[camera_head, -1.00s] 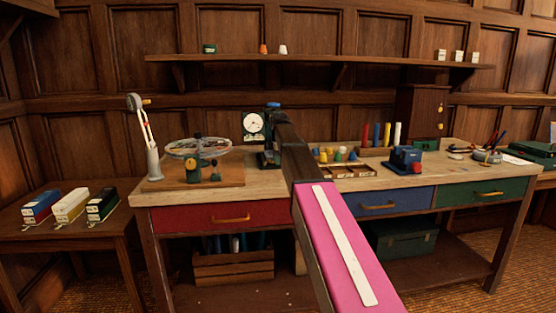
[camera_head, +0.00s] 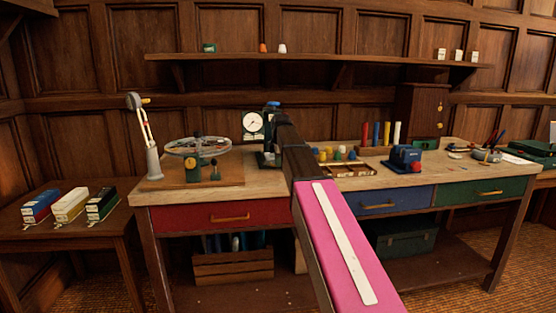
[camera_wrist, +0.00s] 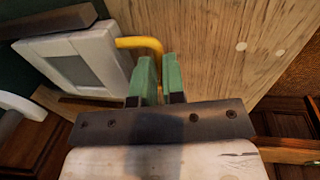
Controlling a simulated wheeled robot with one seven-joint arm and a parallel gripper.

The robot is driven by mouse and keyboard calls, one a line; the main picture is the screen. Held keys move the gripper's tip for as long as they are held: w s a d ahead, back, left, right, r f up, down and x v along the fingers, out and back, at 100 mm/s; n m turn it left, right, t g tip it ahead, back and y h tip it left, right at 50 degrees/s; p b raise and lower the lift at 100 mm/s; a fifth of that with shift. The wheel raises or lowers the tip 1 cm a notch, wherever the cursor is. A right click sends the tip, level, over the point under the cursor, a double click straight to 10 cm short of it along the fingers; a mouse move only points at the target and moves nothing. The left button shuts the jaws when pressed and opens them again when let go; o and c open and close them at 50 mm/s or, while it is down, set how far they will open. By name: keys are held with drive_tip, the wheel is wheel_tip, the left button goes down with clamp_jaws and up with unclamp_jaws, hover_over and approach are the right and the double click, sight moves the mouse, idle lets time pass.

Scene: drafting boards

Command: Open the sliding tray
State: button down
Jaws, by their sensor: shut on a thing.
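My gripper (camera_wrist: 158,78) shows in the wrist view with two green fingers close together. They are shut on the end of a bent yellow handle (camera_wrist: 142,42). The handle runs left towards a white-framed block with a grey panel (camera_wrist: 82,65), beside a light wooden surface (camera_wrist: 205,35). The frames do not show clearly which part is the sliding tray. In the head view my arm reaches over the middle of the workbench (camera_head: 180,193), and my gripper is hidden behind the arm.
The bench front has a red drawer (camera_head: 220,216), a blue drawer (camera_head: 380,202) and a green drawer (camera_head: 487,192), all flush. A wheel device (camera_head: 198,148) stands at left, a dial gauge (camera_head: 253,123) mid-bench and a blue device (camera_head: 405,156) at right. A shelf (camera_head: 330,61) hangs above.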

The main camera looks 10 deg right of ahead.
drive_tip(key=s, duration=1)
drive_tip(key=shift+s, duration=0.35)
drive_tip(key=c, duration=1.2)
unclamp_jaws()
wheel_tip(320, 180, up, 11)
drive_tip(key=s, duration=0.1)
drive_tip(key=shift+s+f, duration=0.2)
drive_tip(key=shift+s, duration=0.2)
